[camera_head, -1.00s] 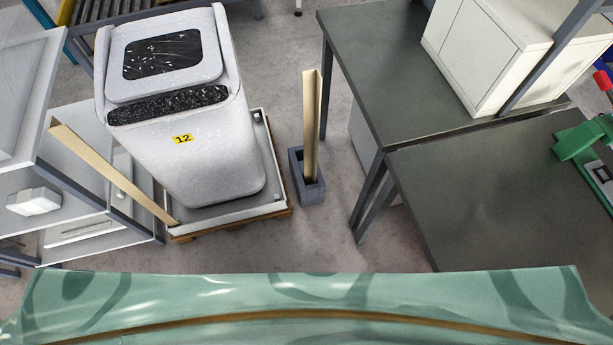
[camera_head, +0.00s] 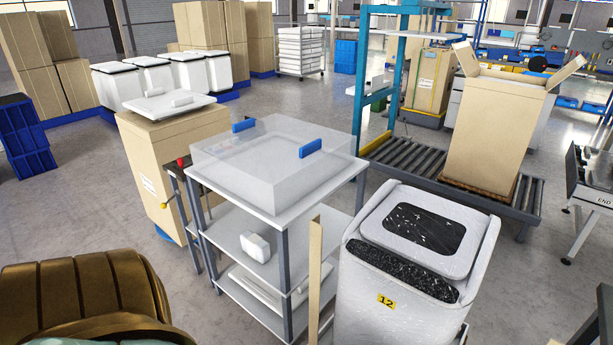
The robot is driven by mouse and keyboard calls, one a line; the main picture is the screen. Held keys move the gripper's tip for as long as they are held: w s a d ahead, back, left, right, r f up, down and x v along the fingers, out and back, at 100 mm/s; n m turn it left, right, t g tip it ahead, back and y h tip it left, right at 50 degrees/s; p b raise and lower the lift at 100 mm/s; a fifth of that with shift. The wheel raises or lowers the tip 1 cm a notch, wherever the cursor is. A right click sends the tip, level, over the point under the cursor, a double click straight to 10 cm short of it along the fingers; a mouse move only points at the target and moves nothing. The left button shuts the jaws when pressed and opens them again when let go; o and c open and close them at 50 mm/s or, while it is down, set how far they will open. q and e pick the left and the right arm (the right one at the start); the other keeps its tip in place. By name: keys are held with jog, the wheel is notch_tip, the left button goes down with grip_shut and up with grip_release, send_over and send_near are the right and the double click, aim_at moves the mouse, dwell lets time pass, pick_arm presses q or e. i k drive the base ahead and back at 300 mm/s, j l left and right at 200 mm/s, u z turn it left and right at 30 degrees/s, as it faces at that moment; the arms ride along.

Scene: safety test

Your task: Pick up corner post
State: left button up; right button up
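A tan corner post (camera_head: 315,270) stands upright at the bottom centre of the head view, between a grey shelf rack and a wrapped white unit (camera_head: 385,270) marked 12. Its lower end is cut off by the picture edge. The post that stood in a grey holder earlier is out of view now. Neither of my grippers is in view. A bronze ribbed part at the lower left looks like my own body.
The shelf rack (camera_head: 268,262) carries a clear cover (camera_head: 270,155) with blue handles. A tall carton (camera_head: 175,160) stands behind it on the left. A roller conveyor (camera_head: 420,165) with an open carton (camera_head: 495,130) lies behind the unit.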

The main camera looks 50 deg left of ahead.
aim_at(316, 230)
jog(key=u, duration=1.55)
